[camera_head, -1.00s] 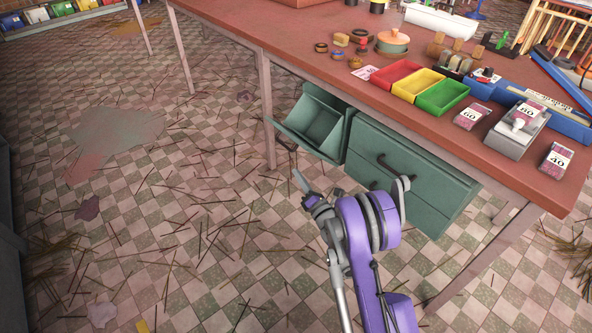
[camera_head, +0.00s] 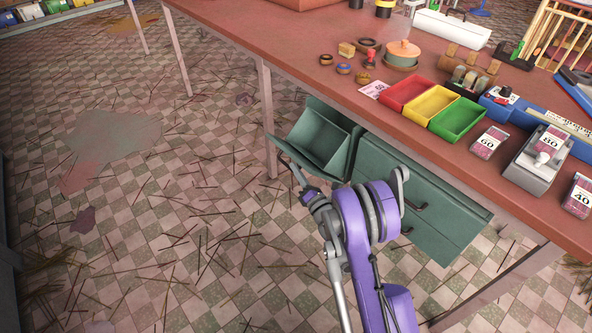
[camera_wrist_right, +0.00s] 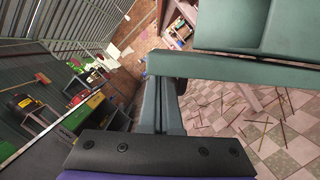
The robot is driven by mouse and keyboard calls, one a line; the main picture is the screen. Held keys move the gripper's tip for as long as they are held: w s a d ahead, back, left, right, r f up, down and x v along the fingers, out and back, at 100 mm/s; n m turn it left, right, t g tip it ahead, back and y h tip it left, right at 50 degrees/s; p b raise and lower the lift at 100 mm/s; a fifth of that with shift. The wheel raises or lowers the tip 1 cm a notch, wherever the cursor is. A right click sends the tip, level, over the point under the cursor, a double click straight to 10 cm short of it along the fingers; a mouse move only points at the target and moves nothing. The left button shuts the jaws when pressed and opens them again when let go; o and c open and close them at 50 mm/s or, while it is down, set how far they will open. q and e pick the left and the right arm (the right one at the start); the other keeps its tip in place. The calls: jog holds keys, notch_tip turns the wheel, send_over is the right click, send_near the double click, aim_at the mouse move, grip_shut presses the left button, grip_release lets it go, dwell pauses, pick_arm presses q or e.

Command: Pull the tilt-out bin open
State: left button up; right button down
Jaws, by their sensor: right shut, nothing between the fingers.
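The green tilt-out bin (camera_head: 322,140) hangs under the workbench, tilted outward with its empty inside showing from above. In the right wrist view the bin (camera_wrist_right: 235,65) fills the upper right, with its rim edge close to my fingers. My right gripper (camera_head: 293,167) is shut and empty, its tips just below and in front of the bin's lower left edge. In the right wrist view its fingers (camera_wrist_right: 163,105) are together. Whether they touch the bin, I cannot tell. My left gripper does not show.
A green drawer cabinet (camera_head: 425,205) with dark handles stands right of the bin. The red workbench top (camera_head: 330,85) above carries red, yellow and green trays (camera_head: 457,120). Table legs (camera_head: 266,120) stand near the bin. The tiled floor in front holds scattered sticks.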

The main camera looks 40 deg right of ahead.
jog(key=shift+r, duration=0.1)
jog(key=shift+d+r+p, duration=0.3)
jog(key=shift+d+r, duration=0.4)
jog(key=shift+r, duration=0.05)
jog(key=shift+f, duration=0.15)
